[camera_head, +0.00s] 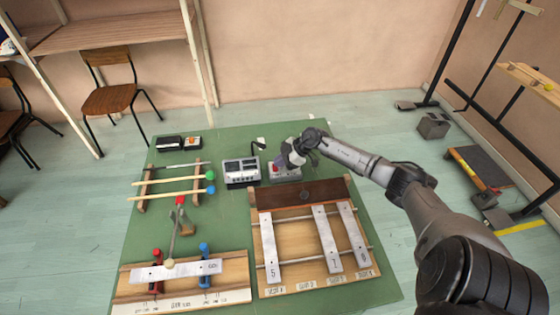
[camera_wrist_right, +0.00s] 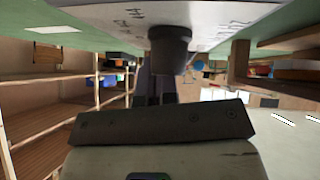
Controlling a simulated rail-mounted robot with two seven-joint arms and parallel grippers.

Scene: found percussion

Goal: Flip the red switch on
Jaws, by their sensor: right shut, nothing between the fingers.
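A small grey-white box (camera_head: 284,178) stands near the back middle of the green table, with a patch of red on its top left that seems to be the red switch (camera_head: 276,169). My right gripper (camera_head: 290,160) is shut and empty, right above this box, and partly covers its top. In the right wrist view the shut fingers (camera_wrist_right: 155,98) point toward a pale panel (camera_wrist_right: 115,14) with a dark round knob (camera_wrist_right: 170,48). The switch's position and any contact with it cannot be made out. My left gripper is not in view.
A second grey device (camera_head: 241,172) stands just left of the box. In front are a wooden frame with metal bars (camera_head: 310,245), a stand with a white bar (camera_head: 180,275) and mallets on a rack (camera_head: 172,186). The table (camera_head: 225,220) has a bare strip between them.

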